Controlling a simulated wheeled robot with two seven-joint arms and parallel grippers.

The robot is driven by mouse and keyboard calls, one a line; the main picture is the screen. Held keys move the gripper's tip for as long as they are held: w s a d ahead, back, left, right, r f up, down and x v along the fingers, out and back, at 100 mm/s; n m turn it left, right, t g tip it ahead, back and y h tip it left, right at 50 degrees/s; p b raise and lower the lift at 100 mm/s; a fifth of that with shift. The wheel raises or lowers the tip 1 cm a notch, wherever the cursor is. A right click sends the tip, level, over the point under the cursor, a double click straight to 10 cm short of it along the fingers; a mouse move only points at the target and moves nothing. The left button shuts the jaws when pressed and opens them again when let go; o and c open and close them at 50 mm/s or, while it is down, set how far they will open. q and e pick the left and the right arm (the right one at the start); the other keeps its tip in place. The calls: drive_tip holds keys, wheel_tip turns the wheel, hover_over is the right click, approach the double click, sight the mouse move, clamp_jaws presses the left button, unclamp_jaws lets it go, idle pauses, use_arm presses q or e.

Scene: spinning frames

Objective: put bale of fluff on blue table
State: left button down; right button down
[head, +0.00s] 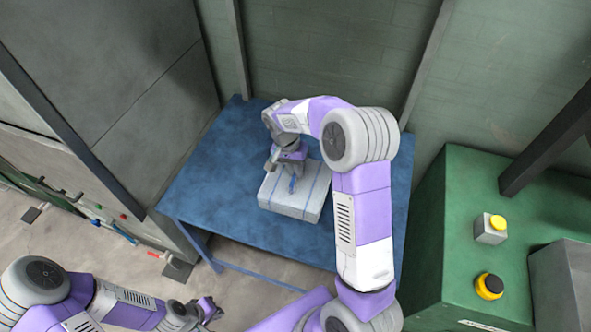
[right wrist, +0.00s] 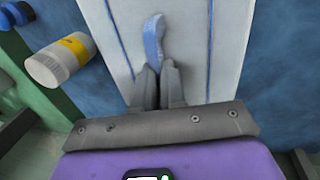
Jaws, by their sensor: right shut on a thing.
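The bale of fluff (head: 296,198) is a pale flat block with blue straps. In the head view it is over the blue table (head: 205,175), level, near the middle; I cannot tell whether it touches the top. My right gripper (head: 290,174) is above the bale, shut on its blue strap loop. In the right wrist view the bale (right wrist: 190,45) fills the middle, and the gripper's fingertips (right wrist: 159,72) close around the loop. My left gripper (head: 212,309) is low at the left, away from the table, empty; its jaw opening is too small to read.
A green cabinet (head: 425,240) with a yellow-button box (head: 491,229) and a yellow-and-black knob (head: 489,286) stands right of the table. Grey panels (head: 110,75) stand at the left. The table's left and front areas are clear. A white cylinder with a yellow band (right wrist: 62,60) shows in the wrist view.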

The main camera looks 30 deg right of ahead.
sight(288, 178)
drive_tip(key=c, duration=1.6)
unclamp_jaws()
drive_tip(key=shift+f, duration=0.1)
drive_tip(key=o, duration=0.4)
drive_tip(key=r, duration=0.4)
drive_tip(key=w+a+r+p, duration=0.1)
drive_tip(key=r, duration=0.3)
drive_tip(key=r+p, duration=0.1)
drive_tip(key=r, duration=0.3)
drive_tip(key=shift+w+a, duration=0.25)
drive_tip(key=shift+w, duration=0.1)
